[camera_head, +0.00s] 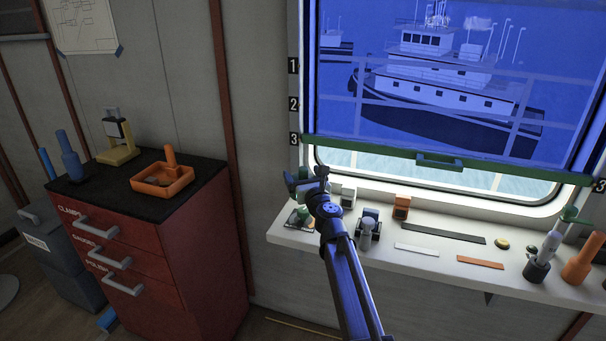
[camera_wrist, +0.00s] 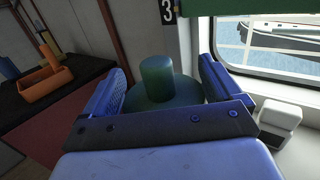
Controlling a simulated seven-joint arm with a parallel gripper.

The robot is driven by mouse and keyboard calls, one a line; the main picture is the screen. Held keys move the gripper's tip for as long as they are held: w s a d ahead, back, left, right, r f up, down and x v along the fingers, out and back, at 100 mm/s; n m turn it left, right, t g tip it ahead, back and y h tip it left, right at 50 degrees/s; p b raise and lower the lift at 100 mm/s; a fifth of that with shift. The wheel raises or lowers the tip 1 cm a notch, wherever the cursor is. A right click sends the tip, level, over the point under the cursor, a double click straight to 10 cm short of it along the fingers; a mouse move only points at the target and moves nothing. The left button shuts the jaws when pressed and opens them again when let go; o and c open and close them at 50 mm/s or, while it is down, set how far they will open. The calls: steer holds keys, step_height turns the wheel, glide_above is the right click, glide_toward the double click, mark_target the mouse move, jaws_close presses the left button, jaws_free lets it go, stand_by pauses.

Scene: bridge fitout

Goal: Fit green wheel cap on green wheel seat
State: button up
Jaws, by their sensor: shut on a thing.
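My gripper (camera_head: 306,184) is above the left end of the white window shelf. In the wrist view the green wheel cap (camera_wrist: 157,80), a dark green disc with an upright round knob, sits between my two blue fingers, and the gripper is shut on it. In the head view a small green piece (camera_head: 303,213) shows just below my gripper, on a dark pad at the shelf's left end. I cannot tell whether it is the green wheel seat or part of the cap; my arm hides part of this spot. No gap or contact under the cap can be made out.
The shelf (camera_head: 415,262) also holds an orange block (camera_head: 401,207), a grey clamp-like piece (camera_head: 367,228), flat strips and orange and grey cylinders at the right. A green-edged blue blind (camera_head: 440,160) hangs behind. A red cabinet (camera_head: 190,260) with an orange tray (camera_head: 162,180) stands left.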

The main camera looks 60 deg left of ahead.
mark_target(303, 210)
steer(key=shift+f, duration=1.9)
steer(key=shift+f, duration=0.15)
steer(key=shift+f, duration=1.55)
steer(key=shift+f, duration=0.15)
steer(key=shift+f, duration=0.3)
steer(key=shift+f, duration=1.1)
stand_by(0.5)
steer(key=o, duration=1)
steer(key=shift+d, duration=0.1)
